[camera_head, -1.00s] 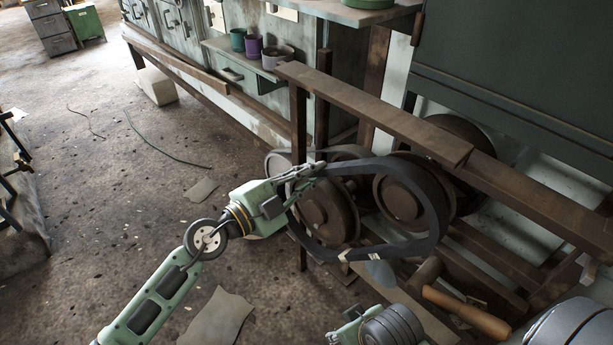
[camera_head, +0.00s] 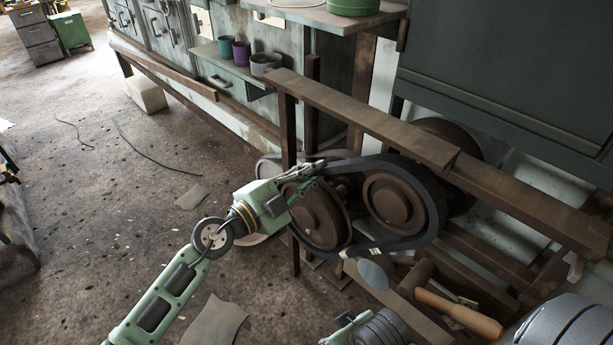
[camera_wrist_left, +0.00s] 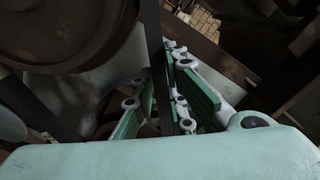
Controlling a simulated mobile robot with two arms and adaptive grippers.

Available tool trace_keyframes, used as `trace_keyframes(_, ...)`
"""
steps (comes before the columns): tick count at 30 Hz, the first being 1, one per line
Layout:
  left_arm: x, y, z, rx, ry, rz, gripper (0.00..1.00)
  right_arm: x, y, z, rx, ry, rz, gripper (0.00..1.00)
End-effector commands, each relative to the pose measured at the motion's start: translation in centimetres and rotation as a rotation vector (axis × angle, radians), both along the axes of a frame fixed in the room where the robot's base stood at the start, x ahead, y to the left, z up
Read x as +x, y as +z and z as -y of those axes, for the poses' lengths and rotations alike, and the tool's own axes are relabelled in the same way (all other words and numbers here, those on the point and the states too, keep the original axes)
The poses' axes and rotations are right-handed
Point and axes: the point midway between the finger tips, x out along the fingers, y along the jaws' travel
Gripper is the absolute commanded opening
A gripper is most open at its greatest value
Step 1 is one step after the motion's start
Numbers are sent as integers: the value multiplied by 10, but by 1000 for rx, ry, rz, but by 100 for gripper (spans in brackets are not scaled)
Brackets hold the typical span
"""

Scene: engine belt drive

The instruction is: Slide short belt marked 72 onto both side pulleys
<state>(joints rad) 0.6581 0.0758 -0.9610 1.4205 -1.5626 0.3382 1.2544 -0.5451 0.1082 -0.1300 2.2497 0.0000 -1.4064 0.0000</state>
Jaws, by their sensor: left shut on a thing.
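The black belt (camera_head: 441,192) is a loop with a pale mark (camera_head: 347,253) on its lower run. Its right bend passes outside the right brown pulley (camera_head: 393,202); its lower run passes below the pulleys. I cannot tell whether it sits on either rim. The left brown pulley (camera_head: 319,217) is beside my left gripper (camera_head: 308,174). That gripper is shut on the belt's upper left part, above the left pulley. The left wrist view shows the dark belt strand (camera_wrist_left: 157,60) running down between the green fingers (camera_wrist_left: 165,105), with a pulley (camera_wrist_left: 60,30) close by. The number 72 is not readable.
A rusty beam (camera_head: 370,115) crosses above and behind the pulleys. A wooden-handled mallet (camera_head: 455,312) and a grey disc (camera_head: 374,275) are below right. Cups (camera_head: 242,53) stand on a shelf behind. The floor (camera_head: 90,240) at left is mostly clear.

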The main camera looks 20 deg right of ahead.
Motion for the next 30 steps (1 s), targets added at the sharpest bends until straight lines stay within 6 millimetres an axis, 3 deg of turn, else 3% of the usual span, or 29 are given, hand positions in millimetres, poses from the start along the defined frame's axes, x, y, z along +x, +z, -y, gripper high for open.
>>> trace_keyframes(30, 3, -3, 9, -2, 0, 0, 0, 0, -5, 4, -11, 7, -4, 40)
